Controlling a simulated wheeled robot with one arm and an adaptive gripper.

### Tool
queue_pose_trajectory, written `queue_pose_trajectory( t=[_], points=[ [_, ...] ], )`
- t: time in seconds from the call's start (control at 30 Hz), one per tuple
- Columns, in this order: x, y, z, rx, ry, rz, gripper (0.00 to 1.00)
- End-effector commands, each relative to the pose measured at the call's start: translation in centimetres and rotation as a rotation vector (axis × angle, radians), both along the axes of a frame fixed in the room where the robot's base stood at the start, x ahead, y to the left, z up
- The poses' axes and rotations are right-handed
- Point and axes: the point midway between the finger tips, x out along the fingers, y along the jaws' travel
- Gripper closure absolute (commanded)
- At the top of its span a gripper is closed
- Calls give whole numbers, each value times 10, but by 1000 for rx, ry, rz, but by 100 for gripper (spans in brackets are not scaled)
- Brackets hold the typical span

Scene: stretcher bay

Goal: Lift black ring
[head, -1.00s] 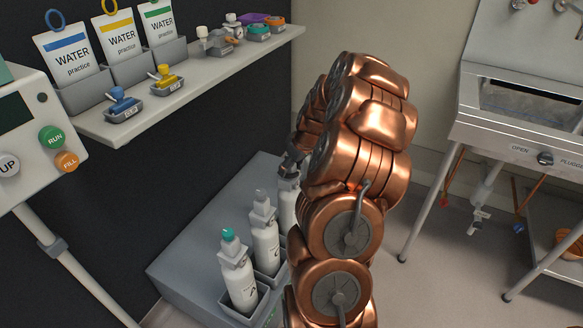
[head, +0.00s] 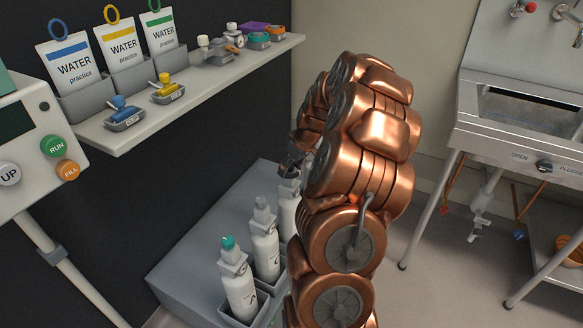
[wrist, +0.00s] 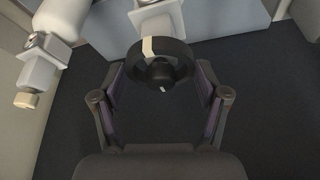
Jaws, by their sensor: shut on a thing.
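The black ring (wrist: 178,48) shows in the wrist view, dark with one pale stripe. It lies between the fingertips of my gripper (wrist: 160,75), which is shut on it. A dark round piece shows at the ring's near side. A white bottle with a grey top (wrist: 158,20) is just beyond the ring; I cannot tell whether they touch. In the head view my gripper (head: 291,163) is small and dark, above the rearmost white bottle (head: 288,205). My copper arm partly covers that spot, and the ring cannot be made out there.
A shelf (head: 215,88) with water bags and clips is above at the left. A metal sink (head: 515,135) stands at the right.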

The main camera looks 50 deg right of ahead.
Motion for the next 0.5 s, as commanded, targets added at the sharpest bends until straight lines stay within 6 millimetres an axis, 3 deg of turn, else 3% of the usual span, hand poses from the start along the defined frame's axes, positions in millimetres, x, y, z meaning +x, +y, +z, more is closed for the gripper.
queue_pose_trajectory(
  t=[0.5],
  points=[
    [0, 0, 17, 1, 1, 0, 77]
  ],
)
